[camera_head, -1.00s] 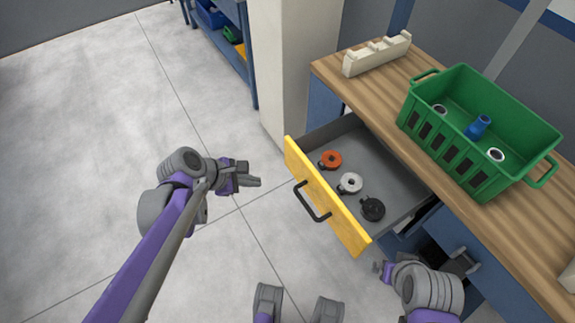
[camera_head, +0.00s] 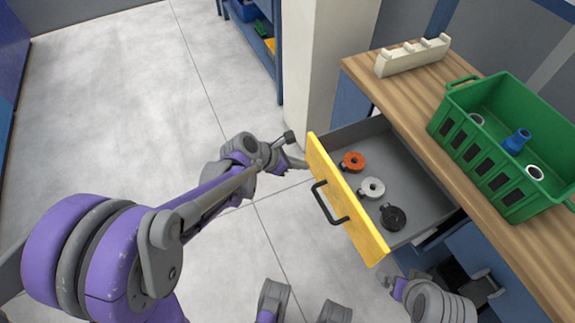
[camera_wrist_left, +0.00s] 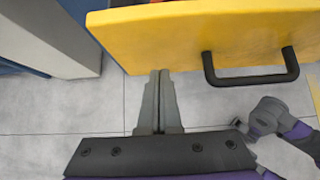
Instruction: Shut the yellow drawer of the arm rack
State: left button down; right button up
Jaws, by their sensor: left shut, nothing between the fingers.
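The yellow drawer (camera_head: 346,205) of the rack stands open, pulled out from under the wooden top. Its black handle (camera_head: 328,203) also shows in the left wrist view (camera_wrist_left: 250,78). An orange (camera_head: 353,161), a white (camera_head: 372,188) and a black (camera_head: 392,216) round part lie in it. My left gripper (camera_head: 298,162) is shut and empty, close to the far end of the drawer front. In the left wrist view its fingertips (camera_wrist_left: 159,74) reach the lower edge of the yellow front, left of the handle; I cannot tell whether they touch. My right gripper (camera_head: 388,284) is below the drawer's near end, its fingers unclear.
A green crate (camera_head: 459,143) with a blue fitting (camera_head: 516,141) and pale rings stands on the wooden top (camera_head: 420,139). A cream notched block (camera_head: 412,57) lies at its far end. A pale pillar (camera_head: 326,60) stands beside the drawer's far end. The floor at left is clear.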

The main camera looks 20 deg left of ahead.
pick_arm(q)
jog(key=shift+w+d, duration=0.65)
jog(key=w+d+b, duration=0.1)
jog(key=w+d, duration=1.5)
jog(key=shift+w+d, duration=0.1)
jog(key=shift+d, duration=0.05)
jog(key=shift+w+d+r, duration=0.1)
jog(key=shift+w+d, duration=0.2)
jog(key=shift+w, duration=0.05)
jog(key=shift+w+d+r, duration=0.1)
